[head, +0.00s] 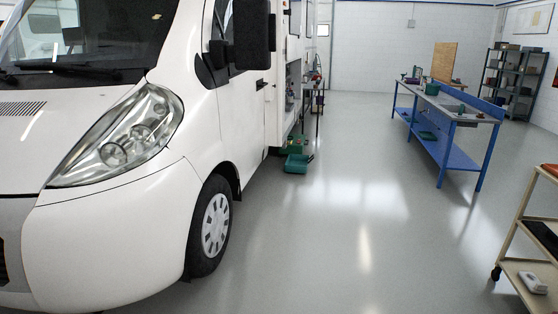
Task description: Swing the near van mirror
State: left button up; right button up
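The white van (120,180) fills the left half of the head view, its front turned toward me. Its near mirror (251,35) is a tall black housing that sticks out from the side by the front door, at the top of the view. A smaller black part (217,54) shows just left of it, against the door window. The mirror stands apart from me, beyond the front wheel (212,225). Neither of my grippers is in view.
Green cases (298,163) lie on the floor beside the van. A blue workbench (447,155) stands at the right, with shelves (513,78) behind it. A beige cart (525,240) is at the near right. The grey floor between (340,230) is clear.

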aim_at(255, 26)
jog(key=i+z, duration=0.2)
jog(key=i, duration=1.75)
